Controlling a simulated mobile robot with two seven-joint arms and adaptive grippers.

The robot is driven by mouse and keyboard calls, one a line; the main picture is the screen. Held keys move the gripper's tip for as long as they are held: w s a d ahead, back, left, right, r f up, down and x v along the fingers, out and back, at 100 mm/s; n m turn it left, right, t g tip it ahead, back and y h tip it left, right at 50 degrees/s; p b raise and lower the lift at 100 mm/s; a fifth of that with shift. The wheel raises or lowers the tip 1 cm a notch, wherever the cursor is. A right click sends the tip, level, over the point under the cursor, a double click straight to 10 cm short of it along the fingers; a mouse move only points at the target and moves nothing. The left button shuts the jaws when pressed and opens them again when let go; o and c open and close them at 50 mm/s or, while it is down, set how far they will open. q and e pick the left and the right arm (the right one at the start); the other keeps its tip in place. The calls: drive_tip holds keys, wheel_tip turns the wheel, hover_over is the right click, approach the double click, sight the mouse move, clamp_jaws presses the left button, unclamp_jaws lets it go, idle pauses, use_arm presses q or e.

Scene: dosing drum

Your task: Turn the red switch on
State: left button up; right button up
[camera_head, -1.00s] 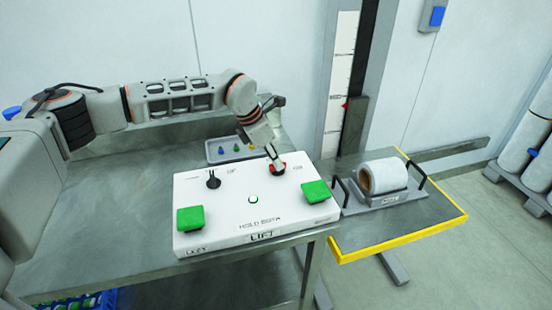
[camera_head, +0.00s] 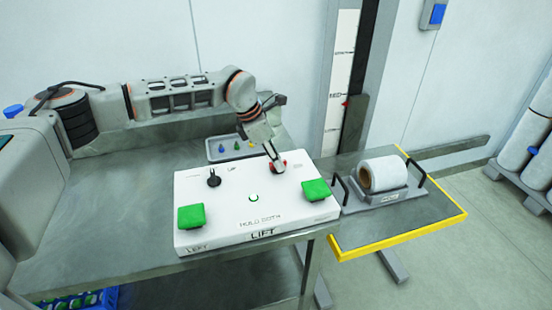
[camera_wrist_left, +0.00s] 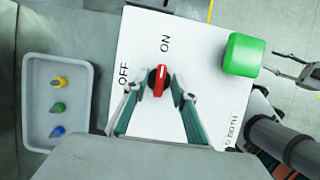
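The red switch (camera_wrist_left: 158,82) is a rotary knob with a red bar handle on a dark base, on the white control panel (camera_head: 227,222). In the left wrist view its bar stands nearly upright, with its upper end towards the ON label (camera_wrist_left: 165,43). The OFF label (camera_wrist_left: 124,73) is to its left. In the head view the red switch (camera_head: 277,168) is partly covered by my left gripper (camera_head: 273,163). In the wrist view my left gripper (camera_wrist_left: 157,84) is open, with a finger on each side of the knob and gaps visible. My right gripper (camera_wrist_left: 284,66) appears open and empty beyond the panel edge.
A left green button (camera_head: 191,217), a right green button (camera_head: 315,190) and a black switch (camera_head: 214,178) are on the panel. A tray (camera_head: 214,155) with small coloured pieces lies behind it. A white roll (camera_head: 388,172) rests on the yellow-edged platform (camera_head: 405,238) at right.

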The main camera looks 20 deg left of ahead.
use_arm(q)
drive_tip(key=shift+a+r, duration=0.2)
drive_tip(key=shift+r, duration=0.35)
drive_tip(key=v, duration=1.1)
drive_tip(key=shift+d, duration=0.1)
